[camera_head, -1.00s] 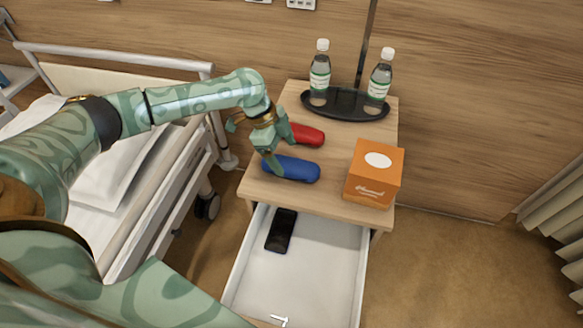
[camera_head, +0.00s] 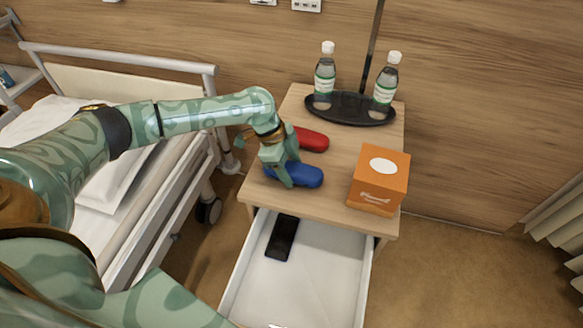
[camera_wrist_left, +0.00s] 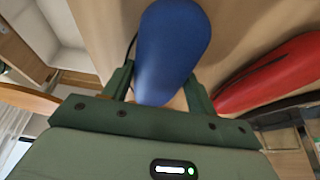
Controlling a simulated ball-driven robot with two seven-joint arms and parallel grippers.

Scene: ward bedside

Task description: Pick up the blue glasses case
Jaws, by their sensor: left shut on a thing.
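The blue glasses case (camera_head: 306,176) lies on the bedside table top near its front edge. My left gripper (camera_head: 279,174) is over its left part, shut on it. In the left wrist view the blue case (camera_wrist_left: 172,50) sits between the two fingers of my left gripper (camera_wrist_left: 160,88). I cannot see a gap between the case and the table. A red case (camera_head: 311,139) lies just behind the blue one and also shows at the right of the left wrist view (camera_wrist_left: 272,75). My right gripper is not in view.
An orange tissue box (camera_head: 378,182) stands to the right. A black tray (camera_head: 350,109) with two water bottles (camera_head: 325,76) (camera_head: 386,85) is at the back. The open drawer (camera_head: 325,262) below the front edge holds a black phone (camera_head: 283,238). A bed rail (camera_head: 115,57) is on the left.

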